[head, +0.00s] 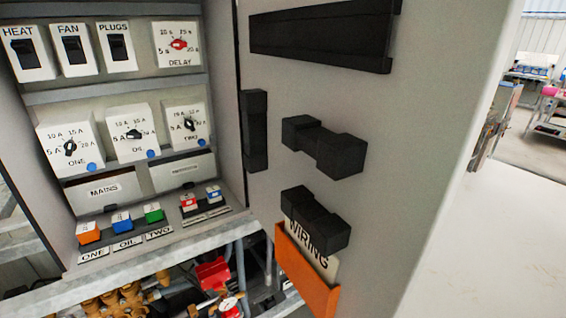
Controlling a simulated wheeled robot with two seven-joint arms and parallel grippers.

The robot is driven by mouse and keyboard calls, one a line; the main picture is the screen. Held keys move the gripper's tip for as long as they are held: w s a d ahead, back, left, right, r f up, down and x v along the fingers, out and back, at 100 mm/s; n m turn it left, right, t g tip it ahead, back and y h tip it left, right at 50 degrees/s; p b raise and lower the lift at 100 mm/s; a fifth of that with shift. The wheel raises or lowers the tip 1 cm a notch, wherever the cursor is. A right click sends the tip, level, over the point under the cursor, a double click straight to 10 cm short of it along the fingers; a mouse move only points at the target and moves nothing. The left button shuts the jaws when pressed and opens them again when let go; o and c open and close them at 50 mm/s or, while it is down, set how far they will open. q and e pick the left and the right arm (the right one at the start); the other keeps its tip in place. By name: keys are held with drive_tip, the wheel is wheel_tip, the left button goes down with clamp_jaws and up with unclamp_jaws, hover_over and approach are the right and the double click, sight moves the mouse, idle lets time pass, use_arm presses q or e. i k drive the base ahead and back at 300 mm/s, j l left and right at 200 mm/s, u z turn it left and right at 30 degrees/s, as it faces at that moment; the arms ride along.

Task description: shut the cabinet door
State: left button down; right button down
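The cabinet door (420,110) stands open on the right and fills the middle and right of the head view. Its inner face shows, with black blocks (325,147), a long black bar (320,33) and an orange pocket (305,275) holding a card marked WIRING. The open cabinet (222,100) is on the left, with switches, dials and coloured buttons inside. The door's free edge is toward the right; its outer face is hidden. Neither of my grippers is in view.
Below the cabinet is a pale metal rail (150,262), with red and brass pump parts (215,275) under it. A workbench (540,75) with items stands far back right.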

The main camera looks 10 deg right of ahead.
sight(363, 121)
drive_tip(key=i+l+u, duration=0.1)
drive_tip(key=l+u, duration=0.35)
drive_tip(key=l, duration=0.15)
drive_tip(key=l+u, duration=0.45)
drive_tip(key=k+l+u, duration=0.1)
drive_tip(key=l+u, duration=0.35)
drive_tip(key=l, duration=0.25)
